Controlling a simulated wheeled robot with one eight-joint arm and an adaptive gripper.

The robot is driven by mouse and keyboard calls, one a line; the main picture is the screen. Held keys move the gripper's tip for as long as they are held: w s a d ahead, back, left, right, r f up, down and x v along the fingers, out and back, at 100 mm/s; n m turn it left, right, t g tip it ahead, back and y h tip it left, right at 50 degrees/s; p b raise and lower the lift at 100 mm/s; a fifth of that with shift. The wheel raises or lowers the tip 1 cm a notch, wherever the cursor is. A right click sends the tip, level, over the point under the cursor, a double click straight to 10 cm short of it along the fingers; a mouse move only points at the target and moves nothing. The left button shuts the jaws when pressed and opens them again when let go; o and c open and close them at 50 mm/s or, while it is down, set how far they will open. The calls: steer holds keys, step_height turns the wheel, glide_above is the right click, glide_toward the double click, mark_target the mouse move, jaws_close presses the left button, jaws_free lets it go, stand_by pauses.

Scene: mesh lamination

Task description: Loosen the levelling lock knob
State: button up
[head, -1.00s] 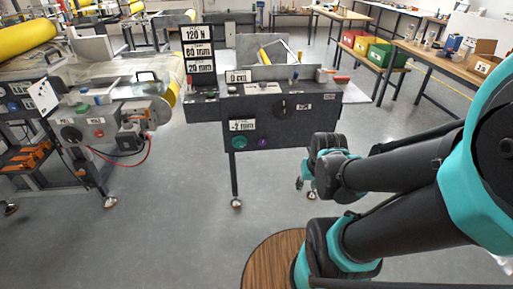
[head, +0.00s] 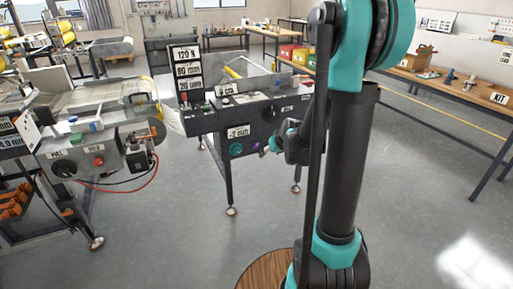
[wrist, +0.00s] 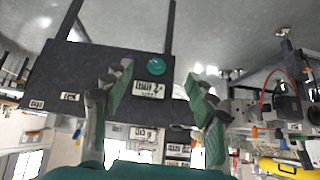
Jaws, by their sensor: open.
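The dark machine panel (head: 290,117) stands in the middle of the head view. Low on its front are a teal knob (head: 236,149) and a smaller purple knob (head: 256,146), under a "-2 mm" label (head: 238,131). I cannot tell from any marking which is the levelling lock knob. My gripper (head: 268,151) is in front of the panel, just right of the purple knob. In the wrist view, upside down, my gripper (wrist: 158,76) is open and empty. The teal knob (wrist: 156,66) shows between the fingers. The purple knob (wrist: 127,61) is largely hidden by the left finger.
A black knob (head: 269,115) sits higher on the panel. Left stands another machine (head: 100,160) with a red cable (head: 125,188) hanging below it. A workbench (head: 455,90) runs along the right. The floor in front of the panel is clear.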

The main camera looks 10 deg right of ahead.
steer(key=w+f+n+t, duration=0.1)
steer(key=w+f+t, duration=0.35)
steer(key=w, duration=1.15)
steer(key=n+t, duration=0.1)
glide_toward(256, 145)
steer(key=shift+y, duration=0.3)
steer(key=x, duration=0.9)
steer(key=shift+w+d+f, duration=0.2)
steer(key=shift+d+f, duration=0.1)
steer(key=c, duration=1.2)
steer(key=shift+o, duration=0.2)
steer(key=shift+n+t, duration=0.25)
steer(key=shift+n, duration=0.45)
steer(key=o, duration=1.2)
steer(key=shift+c, duration=0.2)
